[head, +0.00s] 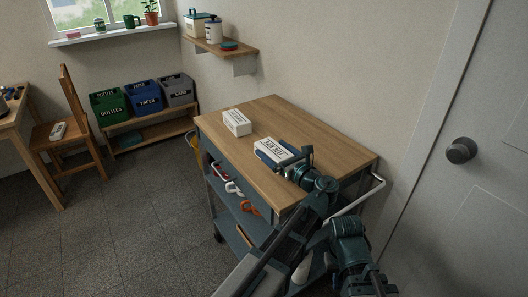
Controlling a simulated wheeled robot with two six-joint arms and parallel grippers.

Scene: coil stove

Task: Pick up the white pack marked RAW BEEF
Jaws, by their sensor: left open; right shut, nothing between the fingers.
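A white pack (276,148) with dark lettering that seems to read RAW BEEF lies on the wooden top of the cart (262,184). My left gripper (279,154) is open at this pack, with a dark finger along its left side and the other part of the gripper at its right end. I cannot tell whether the fingers touch it. Part of the pack is hidden by the gripper. My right gripper (368,284) is low at the bottom, right of the cart, shut and away from the pack.
A second white pack (237,122) with small lettering lies farther back on the cart top. The top's far right is bare. A white rail (362,200) edges the cart's right end. A door (455,215) stands at right, a wall shelf (222,46) behind.

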